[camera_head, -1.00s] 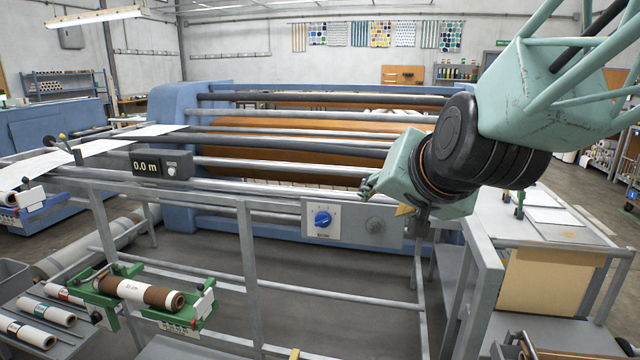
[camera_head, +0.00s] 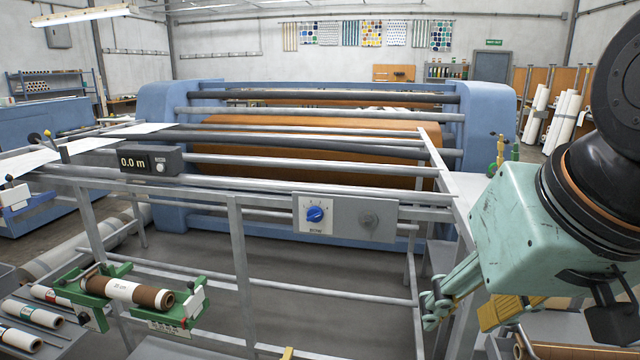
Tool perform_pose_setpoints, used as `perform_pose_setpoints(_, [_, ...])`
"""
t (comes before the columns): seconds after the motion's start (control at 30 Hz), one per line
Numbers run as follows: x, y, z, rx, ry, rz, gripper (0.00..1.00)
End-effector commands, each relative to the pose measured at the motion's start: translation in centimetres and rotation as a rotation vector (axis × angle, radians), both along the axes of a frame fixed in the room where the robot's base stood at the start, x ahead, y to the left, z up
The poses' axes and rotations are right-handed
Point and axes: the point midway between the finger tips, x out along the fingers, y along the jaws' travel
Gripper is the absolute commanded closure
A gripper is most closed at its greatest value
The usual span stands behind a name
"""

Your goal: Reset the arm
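My arm fills the right side of the view, with its pale green wrist housing and black joint close to the camera. My gripper (camera_head: 462,305) hangs at the lower right, beside the right end of the grey frame. Its green finger linkage points down and left, and a yellow part shows beside it. The fingertips are partly hidden and small, so I cannot tell whether they are open or shut. I see nothing held in them.
The blue calender press (camera_head: 488,125) with its brown roller (camera_head: 310,140) stands behind the grey rail frame. A control panel with a blue knob (camera_head: 315,214) and a counter box (camera_head: 150,161) sit on the frame. A green cradle (camera_head: 95,318) holds a brown-and-white roll (camera_head: 125,290) at lower left.

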Motion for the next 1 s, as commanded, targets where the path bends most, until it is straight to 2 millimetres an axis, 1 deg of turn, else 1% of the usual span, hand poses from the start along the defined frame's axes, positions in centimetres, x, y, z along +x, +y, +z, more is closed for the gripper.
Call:
perform_pose_setpoints(0.03, [-1.4, -0.4, -0.3, -0.011, 0.018, 0.006, 0.61])
perform_pose_setpoints(0.1, [-3.4, -0.9, -0.7, -0.028, 0.051, 0.016, 0.61])
perform_pose_setpoints(0.2, [-5.9, -1.5, -1.2, -0.049, 0.091, 0.030, 0.61])
perform_pose_setpoints(0.3, [-7.7, -1.9, -1.5, -0.064, 0.121, 0.038, 0.61])
perform_pose_setpoints(0.4, [-8.9, -2.2, -1.8, -0.074, 0.141, 0.043, 0.61])
perform_pose_setpoints(0.53, [-9.6, -2.4, -1.9, -0.079, 0.153, 0.047, 0.61])
perform_pose_setpoints(1.0, [-9.6, -2.4, -1.9, -0.079, 0.153, 0.047, 0.61])
